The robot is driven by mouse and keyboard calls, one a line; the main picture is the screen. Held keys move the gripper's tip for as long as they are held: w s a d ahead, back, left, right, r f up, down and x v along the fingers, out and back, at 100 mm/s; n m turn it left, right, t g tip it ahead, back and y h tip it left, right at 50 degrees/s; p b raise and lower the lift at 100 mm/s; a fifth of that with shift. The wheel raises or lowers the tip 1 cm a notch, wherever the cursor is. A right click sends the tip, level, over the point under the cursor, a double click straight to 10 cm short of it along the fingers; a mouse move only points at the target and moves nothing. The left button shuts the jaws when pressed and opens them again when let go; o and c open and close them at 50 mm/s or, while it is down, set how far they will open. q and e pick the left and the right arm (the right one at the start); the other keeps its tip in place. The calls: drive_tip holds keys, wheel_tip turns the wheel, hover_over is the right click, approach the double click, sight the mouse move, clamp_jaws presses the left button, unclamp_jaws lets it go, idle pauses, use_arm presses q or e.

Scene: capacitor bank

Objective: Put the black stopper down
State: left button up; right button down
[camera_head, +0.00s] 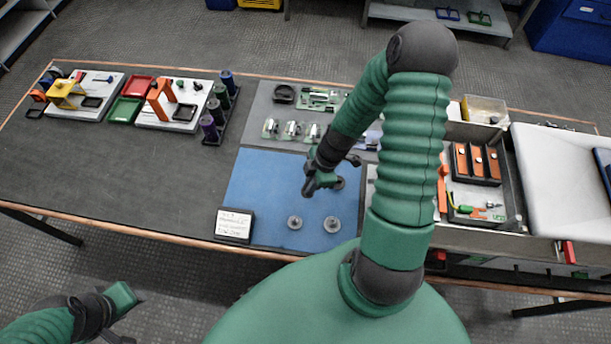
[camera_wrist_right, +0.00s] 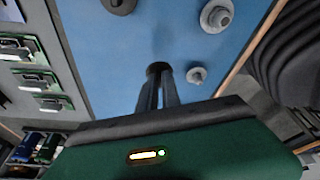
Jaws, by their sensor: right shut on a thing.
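My right gripper (camera_head: 312,185) is over the blue mat (camera_head: 262,190), pointing down. In the right wrist view its two fingers (camera_wrist_right: 158,90) are close together on the small round black stopper (camera_wrist_right: 158,68), which shows at their tips. In the head view the stopper is dark against the gripper and hard to make out. Whether it touches the mat I cannot tell. My left gripper (camera_head: 128,315) is low at the left, in front of the bench and far from the stopper; its fingers are not clear.
Two grey round parts (camera_head: 295,222) (camera_head: 332,224) stand on the mat's front half, and a darker one (camera_head: 340,183) is right of the gripper. A label block (camera_head: 234,225) sits at the mat's front left. Small boards (camera_head: 292,130) lie behind. The mat's left part is clear.

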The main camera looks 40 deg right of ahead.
drive_tip(key=w+d, duration=0.2)
drive_tip(key=w+d+f, duration=0.1)
drive_tip(key=w+d, duration=0.2)
drive_tip(key=shift+w+d+f+p, duration=0.1)
drive_tip(key=shift+w+d+p, duration=0.1)
drive_tip(key=shift+p, duration=0.2)
drive_tip(key=x, duration=0.3)
drive_tip(key=shift+s, duration=0.3)
drive_tip(key=shift+a, duration=0.15)
drive_tip(key=shift+f, duration=0.25)
drive_tip(key=c, duration=1.5)
unclamp_jaws()
drive_tip(key=shift+d, duration=0.3)
drive_tip(key=shift+c, duration=0.2)
drive_tip(key=shift+a+r, duration=0.1)
